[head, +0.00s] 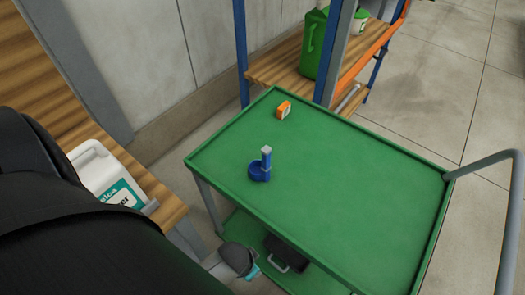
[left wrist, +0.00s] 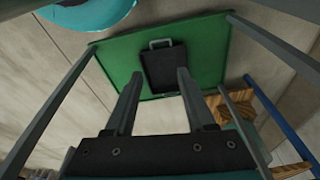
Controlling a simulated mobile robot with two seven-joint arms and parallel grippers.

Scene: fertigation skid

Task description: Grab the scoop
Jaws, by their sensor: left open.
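The scoop (head: 258,172) is blue, with a round bowl and a handle standing up to a pale grey end. It sits on the green top of the cart (head: 340,190), left of the middle. In the head view, part of my left arm shows low beside the cart's near left side, below the top, apart from the scoop. In the left wrist view my left gripper (left wrist: 160,74) has its two fingers spread with nothing between them. That view faces the cart's green lower shelf (left wrist: 208,50), and the scoop is not visible there. My right gripper is not in view.
A black case (left wrist: 163,68) lies on the lower shelf. A white jug (head: 105,175) stands on a wooden surface at left. A rack with a green can (head: 314,45) stands behind. Most of the cart top is clear.

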